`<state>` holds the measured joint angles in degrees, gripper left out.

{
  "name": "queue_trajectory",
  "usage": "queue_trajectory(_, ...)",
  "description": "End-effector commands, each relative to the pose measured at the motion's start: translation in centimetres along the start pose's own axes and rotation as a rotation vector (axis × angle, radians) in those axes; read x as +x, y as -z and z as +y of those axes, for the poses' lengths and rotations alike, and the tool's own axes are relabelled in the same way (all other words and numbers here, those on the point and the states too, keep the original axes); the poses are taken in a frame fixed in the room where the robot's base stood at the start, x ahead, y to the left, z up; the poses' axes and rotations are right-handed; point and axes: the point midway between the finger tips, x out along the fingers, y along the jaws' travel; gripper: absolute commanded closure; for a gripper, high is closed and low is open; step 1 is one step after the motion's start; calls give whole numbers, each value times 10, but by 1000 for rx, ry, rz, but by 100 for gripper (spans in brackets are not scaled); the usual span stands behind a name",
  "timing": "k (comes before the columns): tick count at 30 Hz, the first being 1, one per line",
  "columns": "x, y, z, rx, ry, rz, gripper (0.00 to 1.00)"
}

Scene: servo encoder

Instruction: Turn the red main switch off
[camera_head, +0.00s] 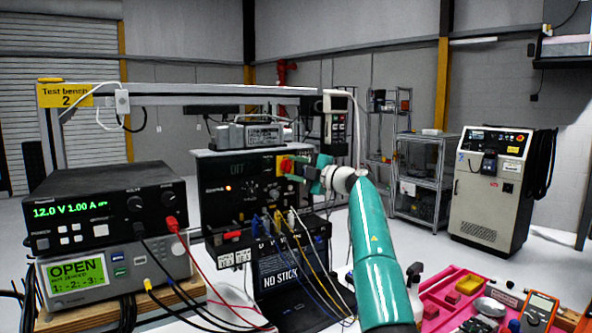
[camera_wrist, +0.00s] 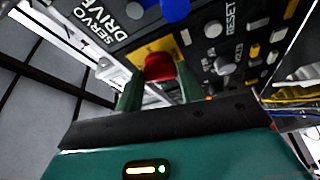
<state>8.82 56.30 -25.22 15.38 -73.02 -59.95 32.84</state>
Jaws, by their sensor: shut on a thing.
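The red main switch (camera_wrist: 158,67) is a round red knob on a yellow plate on the black servo drive panel. In the head view the red knob (camera_head: 286,165) shows at the panel's upper right. My gripper (camera_wrist: 160,78) has a teal finger on each side of the knob and is shut on it. In the head view my gripper (camera_head: 308,171) reaches the panel from the right. The knob's exact turn angle is hard to tell. The drive's dim display (camera_head: 242,168) seems to read OFF.
Blue, yellow and white cables (camera_head: 290,228) hang below the panel. A power supply (camera_head: 105,205) showing 12.0 V and a meter (camera_head: 75,270) showing OPEN stand at left. A pink tray (camera_head: 440,318) with parts lies at lower right. A RESET button (camera_wrist: 227,64) is right of the switch.

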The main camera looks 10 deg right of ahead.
Motion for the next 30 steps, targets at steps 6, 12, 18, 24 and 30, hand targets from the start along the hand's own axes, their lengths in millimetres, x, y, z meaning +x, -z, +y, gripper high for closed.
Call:
queue_trajectory(6,2,6,1,-4,2,12,85)
queue_trajectory(12,2,6,1,-4,1,12,56)
queue_trajectory(18,2,3,0,-2,1,7,40)
queue_trajectory(24,1,2,0,-2,1,4,40)
queue_trajectory(30,-5,0,2,-1,1,0,40)
